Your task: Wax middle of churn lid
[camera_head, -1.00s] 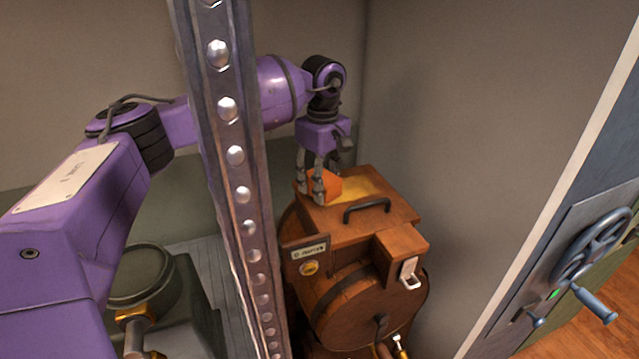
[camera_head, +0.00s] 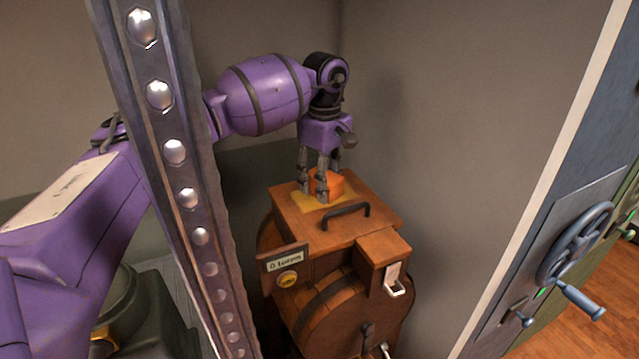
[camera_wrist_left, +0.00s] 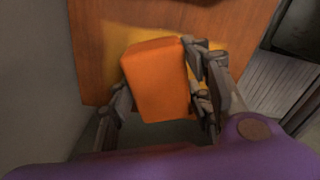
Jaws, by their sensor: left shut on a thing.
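The churn (camera_head: 345,312) is a brown wooden barrel with dark bands, and its flat wooden lid (camera_head: 382,212) faces up. A dark handle (camera_head: 346,217) lies along the lid's near side. A yellow patch (camera_head: 309,203) shows on the lid around my left gripper (camera_head: 318,188). That gripper points down and is shut on an orange block (camera_head: 336,184), held at the lid's surface; exact contact is hard to tell. In the left wrist view the block (camera_wrist_left: 157,80) sits tilted between the fingers, with yellow lid surface showing beside it. My right gripper is not in view.
A small sign (camera_head: 284,258) and a metal latch (camera_head: 394,287) are on the churn's front. Grey walls stand close behind and to the right. A blue door with a handwheel (camera_head: 574,243) is at the far right. A riveted metal post crosses the left side.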

